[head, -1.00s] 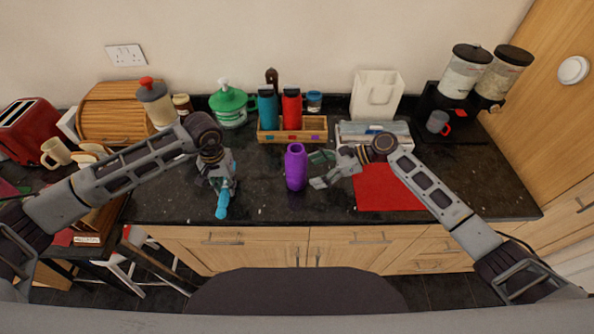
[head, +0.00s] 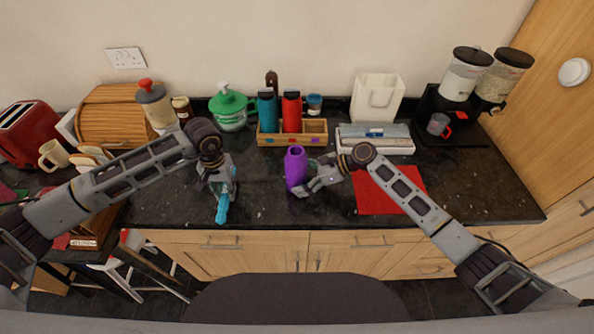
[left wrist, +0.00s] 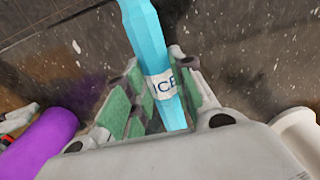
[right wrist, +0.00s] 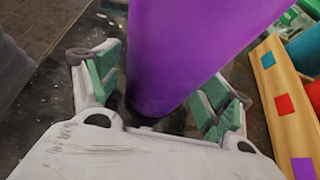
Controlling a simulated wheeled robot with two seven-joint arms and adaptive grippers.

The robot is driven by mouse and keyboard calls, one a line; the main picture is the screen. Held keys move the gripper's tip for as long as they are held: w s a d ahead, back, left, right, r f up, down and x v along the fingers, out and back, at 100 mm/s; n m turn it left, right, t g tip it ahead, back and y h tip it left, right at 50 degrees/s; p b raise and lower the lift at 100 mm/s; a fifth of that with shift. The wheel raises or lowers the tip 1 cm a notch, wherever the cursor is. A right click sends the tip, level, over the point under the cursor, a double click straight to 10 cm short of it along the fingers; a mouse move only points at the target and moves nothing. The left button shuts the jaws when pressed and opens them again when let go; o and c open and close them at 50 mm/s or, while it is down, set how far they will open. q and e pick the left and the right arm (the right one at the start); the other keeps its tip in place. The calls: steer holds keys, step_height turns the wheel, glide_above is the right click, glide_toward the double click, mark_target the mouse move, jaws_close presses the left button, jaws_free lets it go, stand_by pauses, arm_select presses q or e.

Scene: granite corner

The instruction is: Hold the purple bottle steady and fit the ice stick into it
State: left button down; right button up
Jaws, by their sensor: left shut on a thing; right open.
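The purple bottle (head: 296,167) stands upright on the dark granite counter in the head view. My right gripper (head: 303,187) is at its right side, open; in the right wrist view the bottle (right wrist: 185,50) stands between the two spread fingers (right wrist: 160,95). My left gripper (head: 221,187) is to the left of the bottle, shut on the light-blue ice stick (head: 222,208). In the left wrist view the ice stick (left wrist: 146,40), labelled "ICE", lies between the green finger pads, and the bottle (left wrist: 42,140) shows at the lower left. The bottle's opening shows at its top in the head view.
A wooden rack (head: 270,139) holding a blue and a red bottle stands behind the purple bottle. A red mat (head: 390,196) lies to the right, with a grey-white tray (head: 370,145) behind it.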

steer(key=shift+a, duration=0.1)
steer(key=c, duration=0.7)
arm_select(q)
steer(key=shift+w+d+r, duration=0.35)
steer(key=shift+d+r, duration=0.05)
steer(key=shift+d, duration=0.05)
steer(key=w+d+r+m, duration=0.2)
steer(key=d+r, duration=0.8)
steer(key=r, duration=0.1)
steer(key=w+d+r+m, duration=0.2)
steer(key=w+d+r, duration=0.1)
steer(key=d+r, duration=0.8)
steer(key=shift+r, duration=0.8)
